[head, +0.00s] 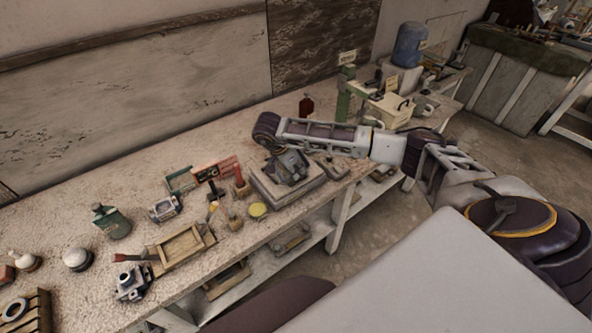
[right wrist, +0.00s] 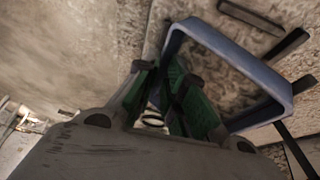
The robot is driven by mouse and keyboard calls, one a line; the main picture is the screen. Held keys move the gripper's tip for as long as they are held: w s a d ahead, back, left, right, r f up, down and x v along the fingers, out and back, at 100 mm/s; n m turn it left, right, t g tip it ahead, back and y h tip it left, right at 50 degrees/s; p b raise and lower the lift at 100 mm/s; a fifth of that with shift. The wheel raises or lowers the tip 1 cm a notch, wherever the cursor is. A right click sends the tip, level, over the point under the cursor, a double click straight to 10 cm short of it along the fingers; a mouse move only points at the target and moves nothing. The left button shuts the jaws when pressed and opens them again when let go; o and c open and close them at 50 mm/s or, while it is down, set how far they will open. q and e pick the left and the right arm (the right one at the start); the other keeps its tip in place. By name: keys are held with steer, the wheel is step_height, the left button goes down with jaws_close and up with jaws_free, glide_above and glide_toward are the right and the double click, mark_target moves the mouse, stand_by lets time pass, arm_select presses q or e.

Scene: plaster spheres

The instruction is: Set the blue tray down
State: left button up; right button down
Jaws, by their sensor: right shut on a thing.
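In the right wrist view, the blue tray (right wrist: 236,46) shows as a blue-grey rectangular rim at an angle to the picture. My right gripper (right wrist: 170,95), with green finger pads, is shut on the tray's near left wall. In the head view my right arm reaches in from the right and bends down over the bench, with the right gripper (head: 290,167) low above a pale slab. I cannot make out the tray clearly in the head view. Whether it touches the surface below is not clear. My left gripper is not in view.
A pale box (head: 391,110) and a blue water bottle (head: 410,44) stand farther back. A bare stretch lies at the back left.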

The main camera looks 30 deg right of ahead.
stand_by(0.4)
steer(key=c, duration=1.4)
jaws_free()
steer(key=shift+w+f, duration=0.1)
steer(key=shift+w, duration=0.15)
steer(key=shift+s, duration=0.15)
steer(key=shift+r, duration=0.2)
steer(key=shift+r+p, duration=1)
steer(key=shift+r, duration=0.85)
steer(key=shift+a, duration=0.1)
